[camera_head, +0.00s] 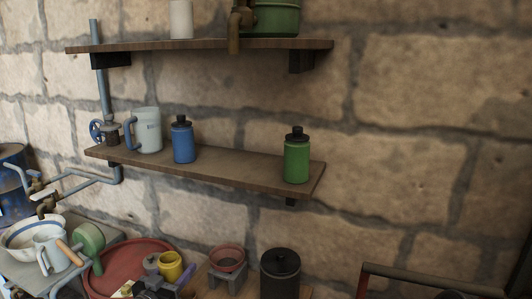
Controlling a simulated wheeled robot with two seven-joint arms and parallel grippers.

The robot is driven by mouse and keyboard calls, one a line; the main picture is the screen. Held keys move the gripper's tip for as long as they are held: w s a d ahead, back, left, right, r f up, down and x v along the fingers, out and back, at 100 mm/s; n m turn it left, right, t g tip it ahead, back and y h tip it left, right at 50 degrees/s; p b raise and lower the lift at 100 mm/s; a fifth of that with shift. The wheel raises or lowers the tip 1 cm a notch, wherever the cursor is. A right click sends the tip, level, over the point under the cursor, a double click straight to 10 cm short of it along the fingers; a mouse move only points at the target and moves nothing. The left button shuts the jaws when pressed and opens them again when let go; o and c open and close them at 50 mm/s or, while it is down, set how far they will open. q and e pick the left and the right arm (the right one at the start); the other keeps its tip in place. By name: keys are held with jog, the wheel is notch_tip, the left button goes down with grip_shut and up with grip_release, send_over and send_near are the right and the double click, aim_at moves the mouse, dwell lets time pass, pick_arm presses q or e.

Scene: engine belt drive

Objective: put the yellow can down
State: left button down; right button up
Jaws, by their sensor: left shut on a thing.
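The yellow can (171,266) shows low in the head view, left of the middle, in front of or over a large round red tray (112,262). My left gripper (166,279) is at the bottom edge, shut on the can. Its dark body hides the can's lower part, so I cannot tell whether the can touches anything below. My right gripper is not in view.
A pink pot (228,259) on a grey stand and a black lidded pot (280,273) stand right of the can. A green ladle-like thing (89,239) and bowls (25,233) crowd the left. A wall shelf (230,169) holds a mug and two bottles.

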pick_arm(q)
jog(key=s+n+y, duration=0.1)
jog(key=s+f+n+y, duration=0.1)
jog(key=s+y, duration=0.1)
jog(key=s+d+f+n+y, duration=0.1)
jog(key=s+y, duration=0.1)
jog(key=shift+f+t, duration=0.25)
jog(key=shift+t, duration=0.15)
jog(key=shift+s+d+r, duration=0.2)
jog(key=shift+s+d, duration=0.35)
jog(key=shift+d, duration=0.35)
jog(key=shift+s+d+r, duration=0.15)
jog(key=shift+s+d, duration=0.4)
jog(key=shift+d, duration=0.3)
jog(key=s+d+f+m+g+h, duration=0.1)
jog(key=s+d+m+g+h, duration=0.3)
jog(key=d, duration=0.5)
jog(key=s+d+f+m+g+h, duration=0.1)
jog(key=s+d+m+g+h, duration=0.3)
jog(key=d+m+h, duration=0.4)
jog(key=d+g+h, duration=0.1)
jog(key=h, duration=0.2)
jog(key=shift+s+f+g+h, duration=0.25)
jog(key=shift+f+g+h, duration=0.05)
jog(key=shift+f, duration=0.1)
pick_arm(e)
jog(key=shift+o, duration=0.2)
